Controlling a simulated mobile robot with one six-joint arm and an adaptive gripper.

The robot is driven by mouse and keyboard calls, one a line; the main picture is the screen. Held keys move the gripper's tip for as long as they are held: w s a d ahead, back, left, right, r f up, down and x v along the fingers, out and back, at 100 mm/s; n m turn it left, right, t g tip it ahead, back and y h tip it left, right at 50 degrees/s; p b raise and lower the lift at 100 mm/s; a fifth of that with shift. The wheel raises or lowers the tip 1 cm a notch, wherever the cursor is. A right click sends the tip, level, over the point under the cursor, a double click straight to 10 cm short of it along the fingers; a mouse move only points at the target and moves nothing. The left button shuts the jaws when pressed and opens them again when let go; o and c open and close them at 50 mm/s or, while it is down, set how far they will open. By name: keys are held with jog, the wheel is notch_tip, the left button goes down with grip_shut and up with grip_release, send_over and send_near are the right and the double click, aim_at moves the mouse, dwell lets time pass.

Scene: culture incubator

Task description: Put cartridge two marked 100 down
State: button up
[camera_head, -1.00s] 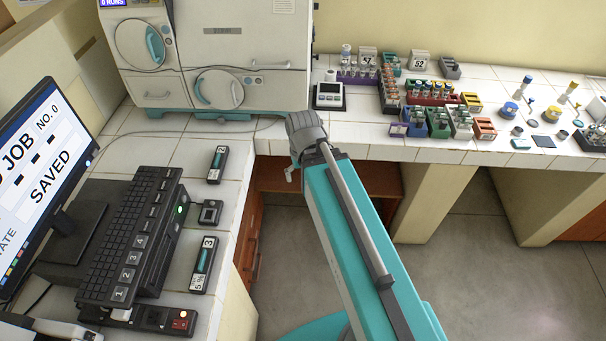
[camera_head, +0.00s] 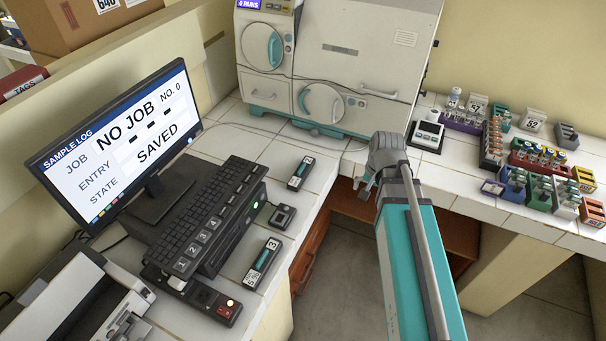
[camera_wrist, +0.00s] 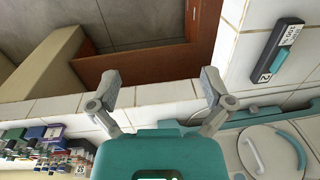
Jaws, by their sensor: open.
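Cartridge two (camera_head: 300,172) is a dark, slim cartridge with a teal strip and a white label 2. It lies flat on the white tiled counter in front of the incubator. In the wrist view the same cartridge (camera_wrist: 276,52) lies at the upper right, with a small second label that seems to read 100. My gripper (camera_wrist: 160,78) is open, with nothing between its fingers. In the head view my gripper (camera_head: 364,186) hangs over the counter's front edge, to the right of cartridge two and apart from it.
Cartridge three (camera_head: 262,262) lies nearer on the counter, beside a small black device (camera_head: 282,216) and the keyboard (camera_head: 215,215). The monitor (camera_head: 120,150) reads NO JOB and SAVED. The incubator (camera_head: 330,70) stands behind. Racks of vials (camera_head: 540,155) crowd the right counter.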

jog(key=w+a+m+t+y, duration=0.1)
jog(key=w+a+m+y, duration=0.2)
jog(key=w+a+m, duration=1.3)
jog(key=shift+w+r+m+b, duration=0.35)
jog(key=shift+w+m, duration=0.35)
jog(key=shift+w, duration=0.55)
jog(key=shift+f+y, duration=0.1)
jog(key=shift+y, duration=0.2)
jog(key=b, duration=0.8)
send_over(302, 167)
jog(key=d, duration=0.2)
jog(key=f, duration=0.7)
jog(key=shift+s+f, duration=0.3)
jog(key=shift+f, duration=0.1)
jog(key=shift+b+x, duration=2.35)
jog(key=shift+x, duration=0.25)
jog(key=c, duration=1)
